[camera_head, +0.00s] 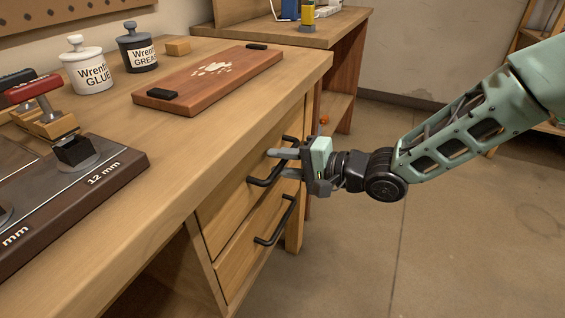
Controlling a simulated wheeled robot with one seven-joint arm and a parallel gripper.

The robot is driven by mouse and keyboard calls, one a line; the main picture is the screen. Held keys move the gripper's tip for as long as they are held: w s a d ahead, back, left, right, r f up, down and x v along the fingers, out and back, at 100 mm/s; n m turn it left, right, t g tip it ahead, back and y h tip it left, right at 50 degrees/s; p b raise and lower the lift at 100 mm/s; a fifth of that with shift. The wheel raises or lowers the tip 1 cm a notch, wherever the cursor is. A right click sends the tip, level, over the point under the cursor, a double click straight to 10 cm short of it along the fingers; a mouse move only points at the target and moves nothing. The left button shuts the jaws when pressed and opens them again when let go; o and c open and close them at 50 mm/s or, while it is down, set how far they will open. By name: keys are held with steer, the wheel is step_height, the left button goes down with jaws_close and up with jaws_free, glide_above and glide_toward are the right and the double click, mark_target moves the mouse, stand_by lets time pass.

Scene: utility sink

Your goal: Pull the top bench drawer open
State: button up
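The top bench drawer (227,207) has a wooden front and looks closed, about flush with the lower drawer front. Its black bar handle (258,182) stands out from the front. My gripper (279,163) is at the far part of this handle, pointing left toward the drawer front. Its two grey fingers are apart, one above the other, and the handle seems to pass between them. I cannot tell whether they touch the bar. The fingers partly hide the handle's far end.
The lower drawer (238,267) has a similar black handle (276,226) just below my gripper. The bench top (190,137) overhangs above and holds jars, a cutting board (213,79) and a clamp-like tool. Open floor (440,240) lies to the right.

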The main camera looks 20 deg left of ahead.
jaws_close()
steer(key=shift+d, duration=0.15)
steer(key=f+p+v, duration=0.2)
steer(key=p+v, duration=0.5)
steer(key=v, duration=0.7)
steer(key=d+f+p+v, duration=0.1)
steer(key=f+p+v, duration=0.2)
steer(key=p+v, duration=0.4)
steer(key=shift+f+v, duration=0.35)
steer(key=shift+v, duration=3.15)
steer(key=shift+w+d, duration=0.1)
jaws_free()
